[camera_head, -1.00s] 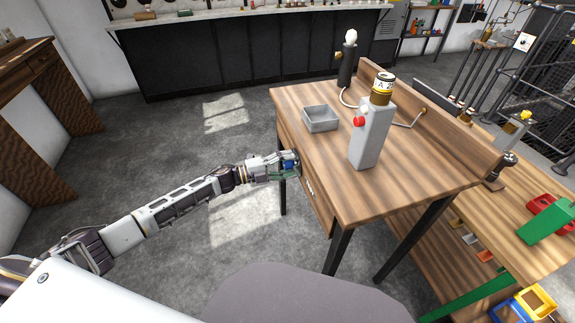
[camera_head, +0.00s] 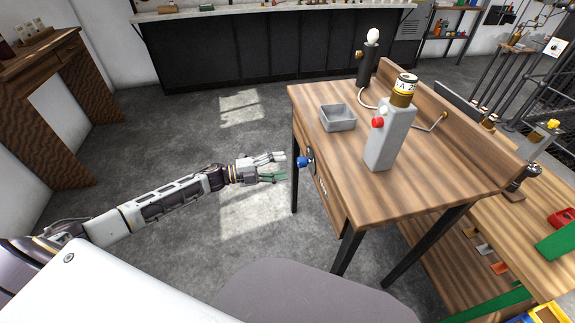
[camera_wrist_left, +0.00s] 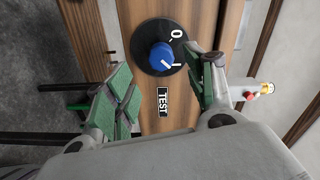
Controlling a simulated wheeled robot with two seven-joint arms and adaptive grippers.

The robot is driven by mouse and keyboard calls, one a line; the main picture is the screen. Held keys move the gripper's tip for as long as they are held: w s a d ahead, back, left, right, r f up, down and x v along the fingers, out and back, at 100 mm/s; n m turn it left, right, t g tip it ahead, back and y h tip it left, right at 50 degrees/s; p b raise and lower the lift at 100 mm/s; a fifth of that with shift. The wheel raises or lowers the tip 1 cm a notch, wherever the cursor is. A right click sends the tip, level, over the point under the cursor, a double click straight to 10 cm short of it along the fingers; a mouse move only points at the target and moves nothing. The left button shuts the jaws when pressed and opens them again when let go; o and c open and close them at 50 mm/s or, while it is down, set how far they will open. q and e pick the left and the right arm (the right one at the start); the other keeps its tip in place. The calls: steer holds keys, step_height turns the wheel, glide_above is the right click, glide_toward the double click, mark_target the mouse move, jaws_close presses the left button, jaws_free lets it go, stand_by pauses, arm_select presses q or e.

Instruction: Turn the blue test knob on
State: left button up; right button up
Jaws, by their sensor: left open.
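The blue test knob (camera_head: 303,162) sits on the left side face of the wooden table. In the left wrist view the knob (camera_wrist_left: 161,56) is on a round black dial with marks O and I, above a TEST label (camera_wrist_left: 162,102). A pale line on the knob appears to point towards I. My left gripper (camera_head: 284,167) is open and empty, just left of the knob and apart from it. In the left wrist view its green-padded fingers (camera_wrist_left: 165,80) stand apart, one on each side of the label. My right gripper is not in view.
On the table (camera_head: 340,180) stand a grey tray (camera_head: 338,118), a grey box (camera_head: 388,140) with a red button, and a dark post (camera_head: 367,65) with a pale bulb. A lower bench with colored bins is at the right. The floor around my left arm is clear.

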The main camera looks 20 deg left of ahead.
arm_select(q)
steer(key=shift+v, duration=2)
